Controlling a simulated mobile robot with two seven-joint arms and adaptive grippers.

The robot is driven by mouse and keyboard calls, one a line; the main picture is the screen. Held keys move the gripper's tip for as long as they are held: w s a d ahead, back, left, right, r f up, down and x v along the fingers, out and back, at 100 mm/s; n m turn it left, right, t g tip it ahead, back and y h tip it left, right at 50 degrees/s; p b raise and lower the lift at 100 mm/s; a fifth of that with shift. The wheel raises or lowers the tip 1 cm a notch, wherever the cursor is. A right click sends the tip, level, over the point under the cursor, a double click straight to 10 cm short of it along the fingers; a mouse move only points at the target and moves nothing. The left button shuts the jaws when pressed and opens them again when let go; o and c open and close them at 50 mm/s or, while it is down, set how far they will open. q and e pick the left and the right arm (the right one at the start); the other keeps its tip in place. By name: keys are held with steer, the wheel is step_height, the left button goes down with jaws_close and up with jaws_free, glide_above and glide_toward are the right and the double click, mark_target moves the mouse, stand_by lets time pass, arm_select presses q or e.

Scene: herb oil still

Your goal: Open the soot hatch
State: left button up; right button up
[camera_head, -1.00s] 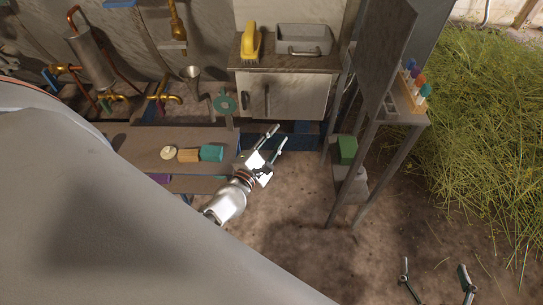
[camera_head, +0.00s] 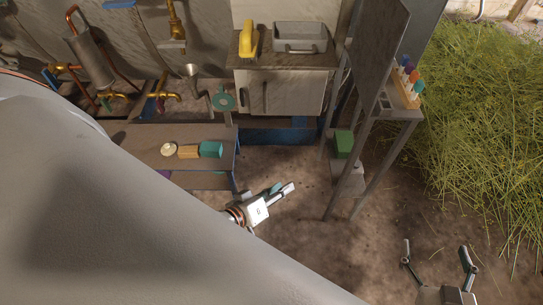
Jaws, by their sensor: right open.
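I see no hatch that I can name for certain as the soot hatch. A pale cabinet front (camera_head: 290,94) under the sink top has an upright dark handle and looks shut; I cannot tell if it is the hatch. My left gripper (camera_head: 283,188) is over the dirt floor, to the right of the low bench and apart from everything. Its fingers overlap in this view, so their opening is unclear. My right gripper (camera_head: 438,252) is at the lower right with its fingers wide apart and empty.
A metal stand (camera_head: 367,145) with a rack of coloured bottles (camera_head: 407,92) and a green box (camera_head: 343,144) stand right of centre. The front floor is clear.

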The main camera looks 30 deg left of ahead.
arm_select(q)
steer(key=s+d+f+m+g, duration=0.1)
steer(key=s+f+m+g, duration=0.1)
steer(key=s+m, duration=0.4)
steer(key=shift+s+f+m+p, duration=0.3)
steer(key=shift+m+p, duration=0.05)
steer(key=shift+m, duration=0.25)
steer(key=shift+d, duration=0.1)
